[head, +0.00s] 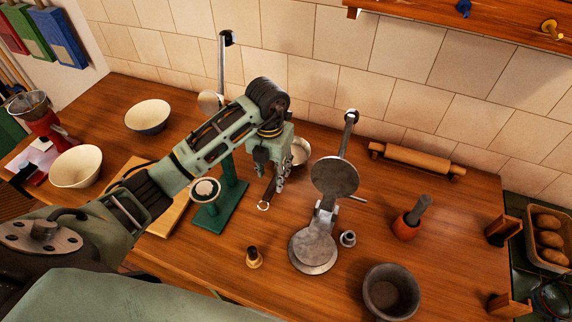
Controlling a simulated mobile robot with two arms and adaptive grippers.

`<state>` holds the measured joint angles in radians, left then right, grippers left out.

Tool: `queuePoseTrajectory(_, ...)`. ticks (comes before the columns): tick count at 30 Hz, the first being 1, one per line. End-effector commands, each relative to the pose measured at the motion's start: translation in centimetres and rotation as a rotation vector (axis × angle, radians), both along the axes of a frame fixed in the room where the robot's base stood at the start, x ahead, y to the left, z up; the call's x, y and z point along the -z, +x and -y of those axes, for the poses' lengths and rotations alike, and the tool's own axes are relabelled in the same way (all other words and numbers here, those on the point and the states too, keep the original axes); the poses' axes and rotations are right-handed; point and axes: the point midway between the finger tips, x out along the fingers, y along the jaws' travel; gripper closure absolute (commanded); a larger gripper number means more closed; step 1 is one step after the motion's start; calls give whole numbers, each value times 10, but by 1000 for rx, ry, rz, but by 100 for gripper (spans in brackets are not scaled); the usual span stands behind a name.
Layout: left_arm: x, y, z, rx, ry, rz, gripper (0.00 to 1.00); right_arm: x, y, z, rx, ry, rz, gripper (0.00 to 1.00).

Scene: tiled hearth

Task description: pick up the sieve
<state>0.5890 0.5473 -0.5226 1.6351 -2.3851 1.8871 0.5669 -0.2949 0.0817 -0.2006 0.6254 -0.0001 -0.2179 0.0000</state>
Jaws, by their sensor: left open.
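The sieve (301,150) is on the wooden counter near the tiled wall, with its pale round bowl partly hidden behind my left gripper. A dark handle (269,190) ending in a small ring runs from the gripper toward the front and looks like the sieve's handle. My left gripper (280,186) points down over the handle, its fingers open. The handle shows at the left side of the fingers; I cannot tell whether it lies between them. My right gripper is not in view.
A metal press (313,250) with a raised round plate is close on the right. A small brass weight (254,258) is in front.

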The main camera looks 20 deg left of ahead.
Motion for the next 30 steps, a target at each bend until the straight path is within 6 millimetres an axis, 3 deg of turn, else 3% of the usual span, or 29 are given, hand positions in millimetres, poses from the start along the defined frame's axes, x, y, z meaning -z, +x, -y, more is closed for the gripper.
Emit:
queuePoseTrajectory(7,30,0,5,-1,-2,-6,59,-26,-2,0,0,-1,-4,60)
queuePoseTrajectory(12,51,1,5,0,-1,-1,59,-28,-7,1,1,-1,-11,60)
queuePoseTrajectory(20,55,2,4,1,0,1,59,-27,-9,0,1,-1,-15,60)
queuePoseTrajectory(30,55,2,4,1,0,1,88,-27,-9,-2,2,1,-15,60)
